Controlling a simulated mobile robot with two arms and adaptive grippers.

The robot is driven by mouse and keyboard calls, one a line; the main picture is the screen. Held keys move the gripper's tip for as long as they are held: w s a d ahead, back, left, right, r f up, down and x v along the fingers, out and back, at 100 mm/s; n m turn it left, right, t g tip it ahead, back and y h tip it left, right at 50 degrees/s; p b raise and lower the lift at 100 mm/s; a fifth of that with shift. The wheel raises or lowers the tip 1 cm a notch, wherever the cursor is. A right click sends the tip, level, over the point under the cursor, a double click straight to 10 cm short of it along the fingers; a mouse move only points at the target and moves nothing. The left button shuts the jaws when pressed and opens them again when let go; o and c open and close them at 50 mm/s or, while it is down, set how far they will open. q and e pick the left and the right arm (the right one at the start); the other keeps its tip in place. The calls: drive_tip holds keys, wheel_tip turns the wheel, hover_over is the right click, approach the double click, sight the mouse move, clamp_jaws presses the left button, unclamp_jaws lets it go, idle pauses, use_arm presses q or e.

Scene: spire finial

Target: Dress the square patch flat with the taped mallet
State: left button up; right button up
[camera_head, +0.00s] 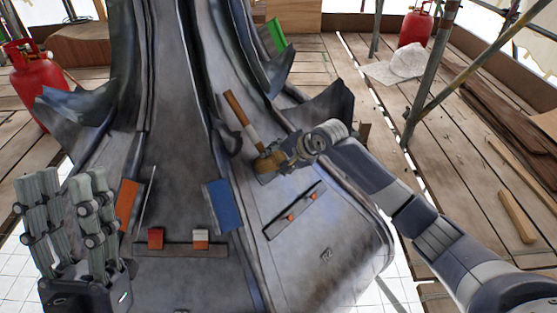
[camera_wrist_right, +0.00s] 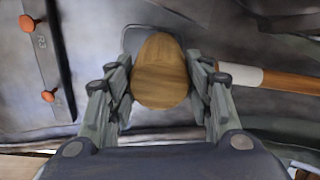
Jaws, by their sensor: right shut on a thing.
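The mallet has a wooden head (camera_head: 268,163), a white-taped section and a brown handle (camera_head: 235,108) that points up and left. My right gripper (camera_head: 284,156) is shut on the mallet's head; in the right wrist view the head (camera_wrist_right: 160,75) sits between the fingers and the taped handle (camera_wrist_right: 265,78) sticks out to the right. A grey square patch (camera_wrist_right: 133,38) shows partly behind the head, on the metal sheet. The head hides most of it, and I cannot tell whether they touch. My left gripper (camera_head: 70,205) is open and empty at the lower left, fingers up.
The grey metal spire (camera_head: 180,110) fills the middle. A strip with two orange knobs (camera_head: 293,211) lies right of centre. Orange (camera_head: 127,203) and blue (camera_head: 223,206) pieces stand near a front rack (camera_head: 180,250). Red gas bottles (camera_head: 38,80) stand on the planks; scaffold poles (camera_head: 432,75) rise at right.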

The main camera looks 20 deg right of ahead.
drive_tip(key=shift+s+d+r+p, duration=0.15)
drive_tip(key=shift+s+r+p, duration=0.05)
drive_tip(key=shift+r+p, duration=0.4)
drive_tip(key=shift+s+d+r+p, duration=0.1)
drive_tip(key=shift+s+r+p, duration=0.1)
drive_tip(key=shift+p, duration=0.5)
use_arm(q)
drive_tip(key=w+f+g+y+p, duration=0.1)
drive_tip(key=w+f+g+y, duration=0.1)
drive_tip(key=w+f+g, duration=0.4)
drive_tip(key=w+f+g+y, duration=0.2)
drive_tip(key=w+f+g, duration=0.25)
drive_tip(key=f, duration=0.45)
use_arm(e)
drive_tip(key=shift+s+d+r, duration=0.15)
drive_tip(key=shift+s+r, duration=0.1)
drive_tip(key=shift+s+d+r+p, duration=0.15)
drive_tip(key=shift+s+r+p, duration=0.15)
drive_tip(key=shift+p, duration=0.85)
use_arm(q)
drive_tip(key=s+a+f+g+y, duration=0.1)
drive_tip(key=s+f+g, duration=0.2)
drive_tip(key=f, duration=0.3)
drive_tip(key=s+a+f+g+y+p, duration=0.1)
drive_tip(key=s+a+f+g, duration=0.1)
drive_tip(key=s+f+g, duration=0.2)
drive_tip(key=shift+f+n+g, duration=0.3)
drive_tip(key=shift+f+g, duration=0.45)
drive_tip(key=shift+f, duration=1)
